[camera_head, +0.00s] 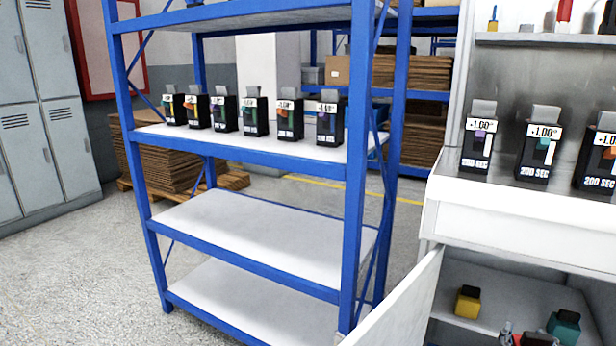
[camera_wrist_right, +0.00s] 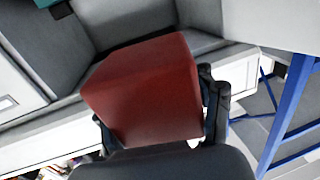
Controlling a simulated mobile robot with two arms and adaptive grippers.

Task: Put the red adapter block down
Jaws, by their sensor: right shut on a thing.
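The red adapter block (camera_wrist_right: 145,92) fills the middle of the right wrist view, between the two dark fingers of my right gripper (camera_wrist_right: 160,112). The gripper is shut on it. In the camera_head view, part of the dark red block (camera_head: 537,340) shows at the bottom edge, inside the open lower compartment of the white bench. A grey piece of my right gripper (camera_head: 507,333) shows just left of it. Most of the gripper is cut off by the frame. I cannot tell whether the block touches the surface below it. My left gripper is out of view.
A yellow block (camera_head: 467,302) and a green block (camera_head: 564,327) sit in the bench compartment. Several black "200 SEC" devices (camera_head: 539,150) stand on the white bench top. A blue rack (camera_head: 355,200) holds several similar devices; its lower shelves (camera_head: 270,238) are bare.

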